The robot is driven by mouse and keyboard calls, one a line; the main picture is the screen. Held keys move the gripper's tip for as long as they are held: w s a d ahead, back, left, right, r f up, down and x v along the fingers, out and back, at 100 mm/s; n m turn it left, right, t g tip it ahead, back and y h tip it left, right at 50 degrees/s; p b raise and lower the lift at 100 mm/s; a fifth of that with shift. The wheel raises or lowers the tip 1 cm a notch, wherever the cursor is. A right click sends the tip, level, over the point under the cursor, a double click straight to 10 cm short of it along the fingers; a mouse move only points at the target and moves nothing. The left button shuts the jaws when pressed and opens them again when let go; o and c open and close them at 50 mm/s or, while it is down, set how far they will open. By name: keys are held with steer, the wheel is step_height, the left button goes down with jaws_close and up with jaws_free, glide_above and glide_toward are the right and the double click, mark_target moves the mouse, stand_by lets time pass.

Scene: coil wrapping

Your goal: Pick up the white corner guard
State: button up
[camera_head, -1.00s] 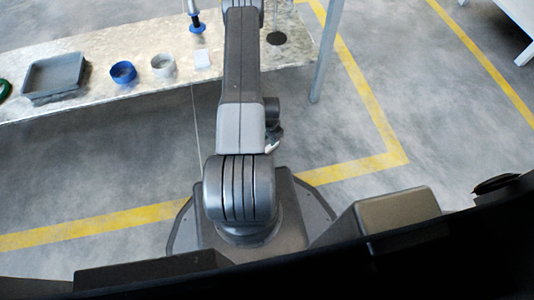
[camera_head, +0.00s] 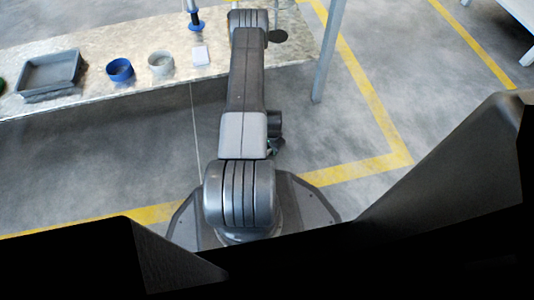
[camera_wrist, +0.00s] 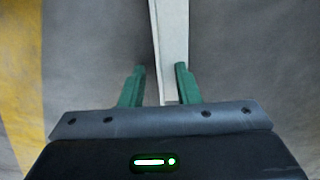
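A small white block (camera_head: 201,55), which looks like the white corner guard, lies flat on the speckled table (camera_head: 150,85) near its front edge. It is left of my arm in the head view. My gripper (camera_wrist: 160,68) shows in the wrist view with two green fingers apart, and nothing is clearly held. A long pale post or strip (camera_wrist: 172,40) runs behind the gap between the fingers. I cannot tell how far beyond the fingertips it is. The white block does not show in the wrist view. In the head view my gripper is mostly hidden by the arm.
Left of the block are a pale ring (camera_head: 161,65), a blue ring (camera_head: 120,70) and a grey tray (camera_head: 50,74). A blue-collared post (camera_head: 195,22) stands behind it. A table leg (camera_head: 328,50) is right of my arm. Yellow floor lines (camera_head: 360,168) cross open floor.

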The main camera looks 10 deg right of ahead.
jaws_close()
step_height(320, 180, up, 10)
steer(key=p, duration=0.4)
steer(key=shift+w+r, duration=0.1)
